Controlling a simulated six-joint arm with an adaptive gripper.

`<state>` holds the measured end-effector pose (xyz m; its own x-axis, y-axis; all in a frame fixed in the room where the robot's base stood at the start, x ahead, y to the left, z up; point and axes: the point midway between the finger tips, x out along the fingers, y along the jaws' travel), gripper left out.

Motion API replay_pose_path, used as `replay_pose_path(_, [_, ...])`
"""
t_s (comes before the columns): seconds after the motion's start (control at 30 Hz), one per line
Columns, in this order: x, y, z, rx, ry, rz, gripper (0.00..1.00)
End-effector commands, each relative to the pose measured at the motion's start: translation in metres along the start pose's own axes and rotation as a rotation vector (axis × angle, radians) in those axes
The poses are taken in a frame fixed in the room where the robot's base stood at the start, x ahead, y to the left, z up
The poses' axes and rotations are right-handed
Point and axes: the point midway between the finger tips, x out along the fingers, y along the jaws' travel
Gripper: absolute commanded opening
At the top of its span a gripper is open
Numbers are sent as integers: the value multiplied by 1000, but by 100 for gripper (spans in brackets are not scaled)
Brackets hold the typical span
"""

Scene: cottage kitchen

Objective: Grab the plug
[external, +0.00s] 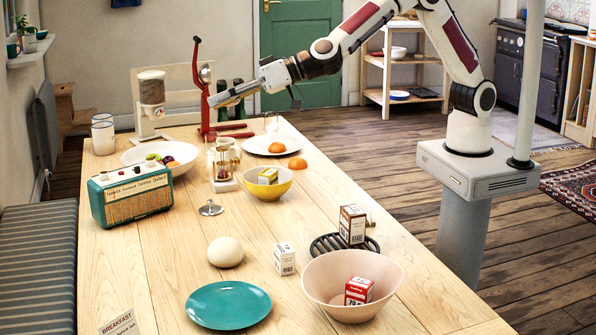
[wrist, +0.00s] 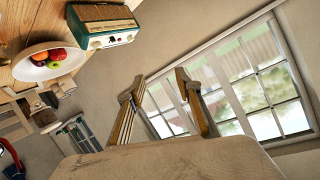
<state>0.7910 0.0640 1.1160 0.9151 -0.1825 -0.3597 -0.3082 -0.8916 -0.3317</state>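The plug (external: 210,208) looks like a small round metal stopper with a knob on top. It stands on the wooden table in the external view, right of the green radio (external: 131,195). My gripper (external: 254,99) is raised high above the far part of the table, well away from the plug. In the wrist view my gripper (wrist: 157,86) has its two fingers apart with nothing between them. The plug cannot be made out in the wrist view, which looks toward a window.
A red lever press (external: 205,100) rises near my gripper. A teal plate (external: 228,305) and a pink bowl (external: 325,295) are at the near end.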

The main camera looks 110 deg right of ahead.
Motion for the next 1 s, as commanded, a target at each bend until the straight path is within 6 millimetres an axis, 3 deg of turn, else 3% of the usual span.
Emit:
replay_pose_path(0.2, [37, 19, 30, 15, 39, 108, 35])
replay_pose_path(0.5, [73, 55, 79, 20, 80, 275, 35])
replay_pose_path(0.73, [90, 89, 124, 9, 100, 416, 35])
replay_pose_path(1.0, [96, 131, 184, -19, 111, 590, 35])
